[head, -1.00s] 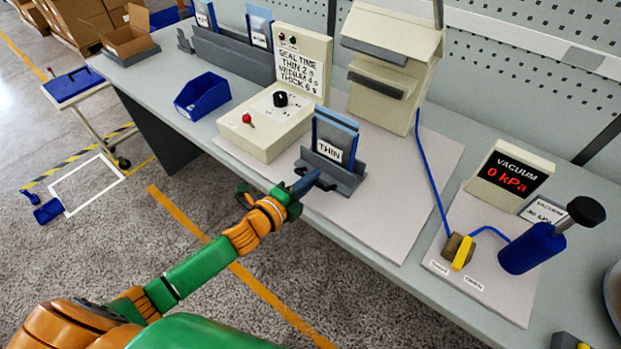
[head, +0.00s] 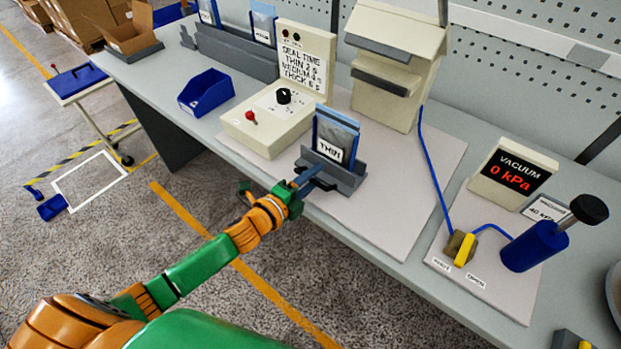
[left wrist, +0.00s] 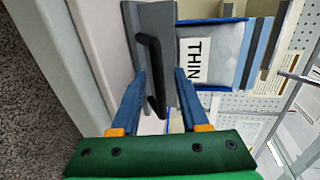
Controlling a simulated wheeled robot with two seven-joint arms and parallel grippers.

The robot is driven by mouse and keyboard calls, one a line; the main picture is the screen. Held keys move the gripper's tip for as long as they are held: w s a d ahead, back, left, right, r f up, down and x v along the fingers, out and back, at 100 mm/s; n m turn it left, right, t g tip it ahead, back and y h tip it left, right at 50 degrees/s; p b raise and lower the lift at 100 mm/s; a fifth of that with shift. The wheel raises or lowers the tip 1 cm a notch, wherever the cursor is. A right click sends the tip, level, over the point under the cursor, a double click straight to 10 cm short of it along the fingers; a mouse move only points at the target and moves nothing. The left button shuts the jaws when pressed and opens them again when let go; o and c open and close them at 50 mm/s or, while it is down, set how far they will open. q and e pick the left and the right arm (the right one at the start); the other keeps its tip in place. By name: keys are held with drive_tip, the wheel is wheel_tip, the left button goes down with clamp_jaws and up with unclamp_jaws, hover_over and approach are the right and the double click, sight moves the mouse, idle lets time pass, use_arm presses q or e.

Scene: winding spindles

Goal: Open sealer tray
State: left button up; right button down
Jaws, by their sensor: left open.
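The sealer tray is a small grey tray (head: 346,182) at the bench's front edge, holding an upright blue-edged pouch (head: 335,135) labelled THIN. The tray also shows in the left wrist view (left wrist: 132,22), with a black bar handle (left wrist: 153,70) on its front. My left gripper (head: 308,181) reaches the tray's front from the left. In the left wrist view my left gripper (left wrist: 160,88) is open, its blue fingers on either side of the handle. Whether a finger touches the handle I cannot tell. My right gripper is not in view.
A cream sealer control box (head: 262,128) with a red knob stands left of the tray, and a cream machine (head: 395,60) behind it. A blue bin (head: 206,92) sits further left. A vacuum gauge (head: 510,175) and blue pump (head: 533,247) stand to the right.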

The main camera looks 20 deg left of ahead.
use_arm(q)
drive_tip(key=v, duration=0.7)
drive_tip(key=shift+b, duration=0.3)
drive_tip(key=s+f+n+g+y, duration=0.3)
drive_tip(key=s+f+n+g, duration=0.25)
drive_tip(key=s+n, duration=0.4)
drive_tip(key=s+f+n+g+y, duration=0.2)
drive_tip(key=s+f+n+g, duration=0.3)
drive_tip(key=s+n, duration=0.5)
wheel_tip(320, 180, down, 17)
drive_tip(key=s+g, duration=0.1)
drive_tip(key=g, duration=0.1)
drive_tip(key=s+a+f+g, duration=0.1)
drive_tip(key=s+a+f, duration=0.1)
drive_tip(key=s+f, duration=0.7)
drive_tip(key=s, duration=0.3)
drive_tip(key=shift+a+f, duration=0.2)
drive_tip(key=shift+a, duration=0.2)
